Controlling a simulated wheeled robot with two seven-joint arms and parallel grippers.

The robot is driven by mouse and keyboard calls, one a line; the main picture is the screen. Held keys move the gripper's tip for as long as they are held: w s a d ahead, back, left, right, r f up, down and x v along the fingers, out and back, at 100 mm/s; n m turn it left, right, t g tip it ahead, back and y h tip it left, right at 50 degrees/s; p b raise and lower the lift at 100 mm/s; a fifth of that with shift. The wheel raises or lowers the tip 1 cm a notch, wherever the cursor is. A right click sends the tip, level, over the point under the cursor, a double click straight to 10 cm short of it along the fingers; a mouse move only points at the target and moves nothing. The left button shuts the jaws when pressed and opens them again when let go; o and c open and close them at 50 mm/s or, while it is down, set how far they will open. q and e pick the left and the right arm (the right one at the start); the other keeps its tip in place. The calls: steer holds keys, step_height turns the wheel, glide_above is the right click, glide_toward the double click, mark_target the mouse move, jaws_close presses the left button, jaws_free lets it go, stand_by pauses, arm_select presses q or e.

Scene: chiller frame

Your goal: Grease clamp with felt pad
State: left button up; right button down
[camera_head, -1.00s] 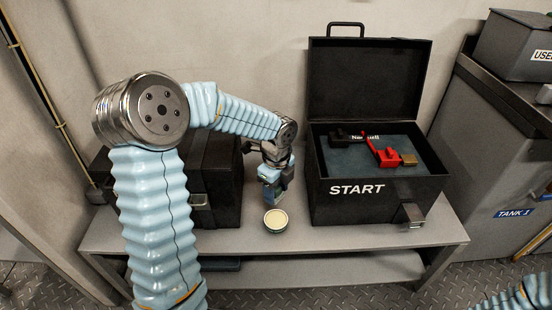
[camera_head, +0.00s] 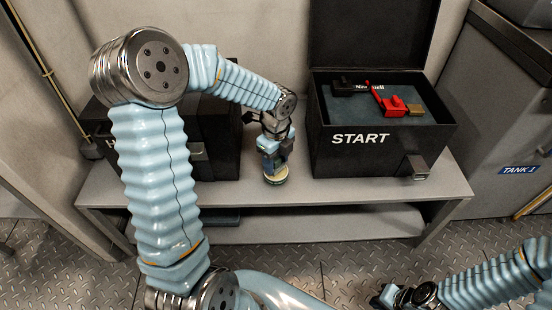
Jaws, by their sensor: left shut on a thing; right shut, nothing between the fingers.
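My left gripper (camera_head: 270,158) points down over a small round tin (camera_head: 275,179) with a pale filling, on the bench between two black cases. It is shut on a small dark item, probably the felt pad, which is mostly hidden by the fingers. The item's lower end is at the top of the tin; I cannot tell whether it touches the filling. A red clamp-like piece (camera_head: 391,104) with a brown block (camera_head: 416,110) lies in the open START case (camera_head: 335,158), next to a black piece (camera_head: 345,86). My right gripper (camera_head: 380,297) is shut and empty at the bottom edge, partly cut off.
The grey bench (camera_head: 350,190) has a bare strip in front of the cases. A closed black case (camera_head: 222,125) stands left of the tin, partly behind my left arm. The START case's raised lid (camera_head: 365,35) stands at the back. A grey tank (camera_head: 500,130) is at the right.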

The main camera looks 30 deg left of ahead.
mark_target(276, 159)
arm_select(q)
steer(key=shift+f+b, duration=0.35)
steer(key=shift+f, duration=0.05)
arm_select(e)
steer(key=shift+f, duration=0.25)
stand_by(0.7)
arm_select(q)
steer(key=shift+f, duration=0.1)
arm_select(e)
steer(key=shift+r, duration=0.1)
stand_by(0.9)
steer(key=shift+r, duration=0.1)
